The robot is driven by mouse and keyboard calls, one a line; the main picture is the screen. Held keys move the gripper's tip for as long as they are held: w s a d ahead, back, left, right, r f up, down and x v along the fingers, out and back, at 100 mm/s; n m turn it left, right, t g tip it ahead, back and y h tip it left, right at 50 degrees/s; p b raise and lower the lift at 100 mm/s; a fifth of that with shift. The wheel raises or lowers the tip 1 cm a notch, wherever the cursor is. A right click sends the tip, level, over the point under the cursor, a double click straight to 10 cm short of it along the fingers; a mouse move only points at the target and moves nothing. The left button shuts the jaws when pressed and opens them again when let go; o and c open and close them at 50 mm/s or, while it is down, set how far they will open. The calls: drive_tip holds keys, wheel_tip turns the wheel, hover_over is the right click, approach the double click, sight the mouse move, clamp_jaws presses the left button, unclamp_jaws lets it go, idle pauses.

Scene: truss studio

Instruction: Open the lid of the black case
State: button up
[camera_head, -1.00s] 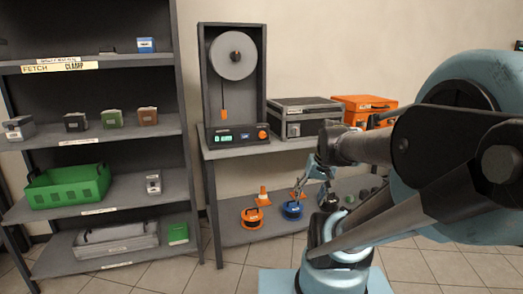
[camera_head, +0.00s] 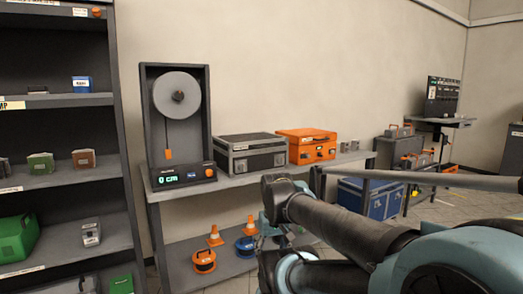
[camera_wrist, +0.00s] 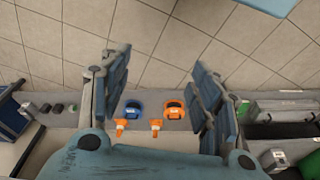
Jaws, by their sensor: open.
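The black case (camera_head: 250,155) stands on the worktop of a grey bench in the head view, between a reel device and an orange case. Its edges and corners are grey, and its lid looks shut. My gripper (camera_wrist: 160,65) is open and empty in the wrist view, its two fingers wide apart. In the head view my gripper is low, in front of the bench and below the case, mostly hidden behind my arm. The black case cannot be made out clearly in the wrist view.
The reel device (camera_head: 180,125) is left of the case; the orange case (camera_head: 306,146) is close on its right. Orange cones (camera_head: 215,236) and cable reels (camera_head: 204,261) sit on the lower shelf. Blue boxes (camera_head: 370,197) stand beyond the bench. A shelf rack (camera_head: 70,172) is at left.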

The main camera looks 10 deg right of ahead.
drive_tip(key=shift+w+f, duration=0.1)
drive_tip(key=shift+w, duration=0.35)
drive_tip(key=shift+c, duration=0.2)
